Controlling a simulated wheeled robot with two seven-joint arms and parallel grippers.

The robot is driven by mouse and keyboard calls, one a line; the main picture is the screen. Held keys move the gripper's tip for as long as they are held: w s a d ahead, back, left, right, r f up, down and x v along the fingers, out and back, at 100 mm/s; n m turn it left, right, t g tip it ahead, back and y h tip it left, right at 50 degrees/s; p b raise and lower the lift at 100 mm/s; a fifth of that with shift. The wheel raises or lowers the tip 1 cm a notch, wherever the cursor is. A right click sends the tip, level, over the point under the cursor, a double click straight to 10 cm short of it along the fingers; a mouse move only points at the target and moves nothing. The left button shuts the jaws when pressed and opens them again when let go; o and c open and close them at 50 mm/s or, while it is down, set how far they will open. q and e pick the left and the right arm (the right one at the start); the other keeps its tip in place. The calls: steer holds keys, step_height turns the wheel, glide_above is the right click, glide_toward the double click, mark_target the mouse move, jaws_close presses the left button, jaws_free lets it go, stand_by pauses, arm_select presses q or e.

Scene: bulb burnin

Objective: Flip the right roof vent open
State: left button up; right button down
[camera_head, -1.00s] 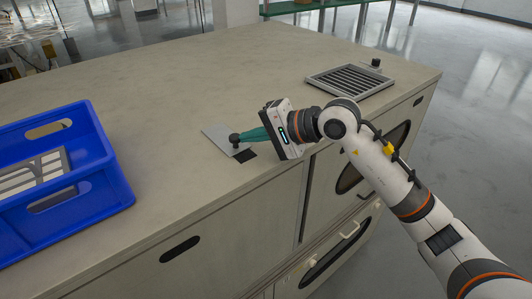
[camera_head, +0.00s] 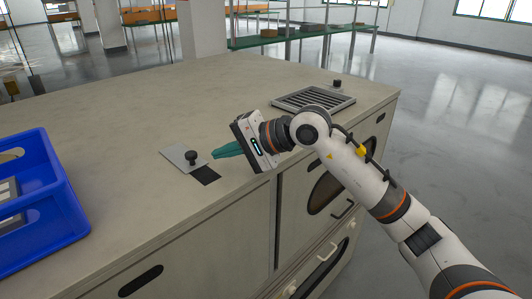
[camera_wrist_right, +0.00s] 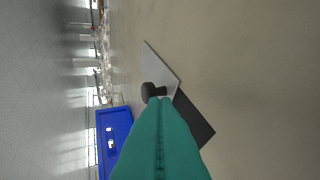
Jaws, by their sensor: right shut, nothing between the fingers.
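On the cabinet's pale top (camera_head: 130,125) lies a thin light-grey metal plate (camera_head: 176,153) with a black knob (camera_head: 192,157). A dark square patch (camera_head: 206,175) shows beside the plate's near edge. A slatted metal grille (camera_head: 310,99) sits farther right on the top, with another black knob (camera_head: 336,85) behind it. My right gripper (camera_head: 214,154), with teal fingers, is shut and empty, its tips just right of the plate's knob and apart from it. In the right wrist view the fingers (camera_wrist_right: 160,105) partly cover the plate (camera_wrist_right: 160,65), knob and dark patch (camera_wrist_right: 195,115). My left gripper is out of view.
A blue crate (camera_head: 52,205) stands on the top at the left. The cabinet's front edge and door fronts lie below my right arm. The top between plate and grille is clear. A green-topped shelf (camera_head: 290,40) stands behind.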

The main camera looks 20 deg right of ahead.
steer(key=b+v, duration=0.2)
steer(key=v, duration=0.5)
steer(key=shift+f, duration=0.15)
steer(key=v, duration=0.3)
steer(key=shift+r+b, duration=0.25)
steer(key=shift+b, duration=0.05)
steer(key=shift+w+a, duration=0.15)
steer(key=shift+w, duration=0.05)
